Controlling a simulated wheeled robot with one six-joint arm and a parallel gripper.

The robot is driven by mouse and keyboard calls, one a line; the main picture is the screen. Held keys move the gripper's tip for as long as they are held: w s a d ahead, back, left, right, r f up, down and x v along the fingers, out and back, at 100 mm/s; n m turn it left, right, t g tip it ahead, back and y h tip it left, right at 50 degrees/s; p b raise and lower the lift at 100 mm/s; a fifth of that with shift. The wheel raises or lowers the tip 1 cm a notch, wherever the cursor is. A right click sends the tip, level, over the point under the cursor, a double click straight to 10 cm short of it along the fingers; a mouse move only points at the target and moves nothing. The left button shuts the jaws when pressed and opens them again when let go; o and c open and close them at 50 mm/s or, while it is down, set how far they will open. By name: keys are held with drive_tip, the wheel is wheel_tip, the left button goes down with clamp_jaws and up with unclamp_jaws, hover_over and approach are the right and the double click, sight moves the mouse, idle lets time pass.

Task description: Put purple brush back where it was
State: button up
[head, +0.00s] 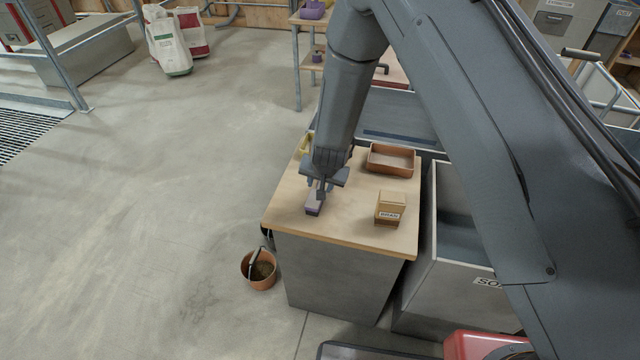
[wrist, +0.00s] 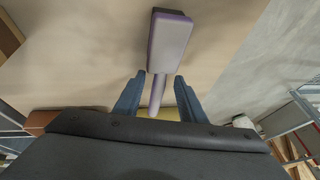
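The purple brush (head: 314,205) lies on the wooden top of a grey cabinet, near its left edge. In the wrist view its pale, purple-rimmed head (wrist: 170,40) points away from me and its handle (wrist: 157,95) runs back between my fingers. My gripper (head: 321,186) is over the handle end of the brush. In the wrist view my gripper (wrist: 158,97) is open, with a gap on each side of the handle. The arm hides part of the handle in the head view.
On the wooden top (head: 345,225) stand a copper-coloured tray (head: 391,174), a small box labelled BRAN (head: 389,209) and a yellow thing (head: 303,146) partly behind my gripper. A bucket (head: 259,270) is on the floor. A shelf (head: 308,62) behind holds purple items. Open floor lies left.

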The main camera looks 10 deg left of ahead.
drive_tip(key=shift+s+r, duration=0.15)
drive_tip(key=shift+r, duration=0.4)
drive_tip(key=v, duration=1.1)
drive_tip(key=shift+d, duration=0.15)
drive_tip(key=s+d+r+g, duration=0.1)
drive_tip(key=s+d+r, duration=0.1)
drive_tip(key=d+r, duration=0.4)
drive_tip(key=s+d+r, duration=0.2)
drive_tip(key=d+r, duration=0.2)
drive_tip(key=d, duration=0.5)
drive_tip(key=s+d+r+h, duration=0.1)
drive_tip(key=s+d+r, duration=0.1)
drive_tip(key=s+d, duration=0.4)
drive_tip(key=s+d+r+n+g, duration=0.1)
drive_tip(key=s+d+r, duration=0.2)
drive_tip(key=s+d, duration=0.3)
drive_tip(key=d, duration=0.2)
drive_tip(key=shift+d+r+g+h, duration=0.3)
drive_tip(key=shift+d+r+h, duration=0.05)
drive_tip(key=shift+h, duration=0.05)
